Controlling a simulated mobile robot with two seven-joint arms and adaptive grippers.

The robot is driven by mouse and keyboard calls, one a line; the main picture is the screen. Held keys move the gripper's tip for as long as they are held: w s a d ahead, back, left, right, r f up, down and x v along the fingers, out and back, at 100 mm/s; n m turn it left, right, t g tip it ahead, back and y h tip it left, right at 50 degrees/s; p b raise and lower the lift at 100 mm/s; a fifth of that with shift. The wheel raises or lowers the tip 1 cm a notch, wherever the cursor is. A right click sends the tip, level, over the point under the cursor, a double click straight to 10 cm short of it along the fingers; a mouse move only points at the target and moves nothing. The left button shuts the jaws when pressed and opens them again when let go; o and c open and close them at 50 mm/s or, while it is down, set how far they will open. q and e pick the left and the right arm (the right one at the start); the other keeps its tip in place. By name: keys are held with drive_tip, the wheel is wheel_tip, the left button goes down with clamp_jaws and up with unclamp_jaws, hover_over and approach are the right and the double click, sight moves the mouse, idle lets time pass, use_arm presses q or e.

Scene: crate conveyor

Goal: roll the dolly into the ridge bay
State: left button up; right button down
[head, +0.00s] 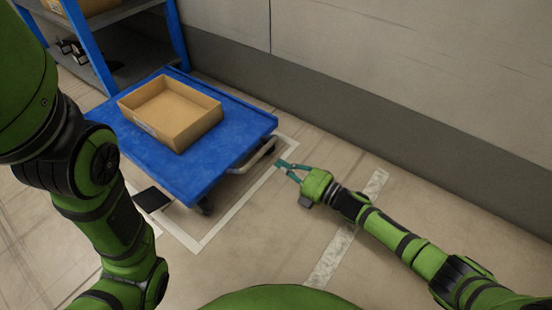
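The dolly (225,150) is a blue flat deck on casters, with a grey metal handle (256,158) low at its right side. An open cardboard box (150,130) rides on it. White floor tape (222,222) makes a corner around the dolly's near and right sides; the far and left parts are hidden, so I cannot tell whether this is the ridge bay.
A blue shelf rack (92,50) stands behind the dolly at upper left. A grey wall (400,100) runs along the back and right. A flat dark patch (152,199) lies by the dolly's near edge. A worn white stripe (345,235) crosses otherwise clear floor.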

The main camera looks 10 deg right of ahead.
drive_tip(key=p+v, duration=0.1)
drive_tip(key=v, duration=0.4)
drive_tip(key=shift+s+d+p, duration=0.1)
drive_tip(key=shift+d+p, duration=0.05)
drive_tip(key=shift+p, duration=0.2)
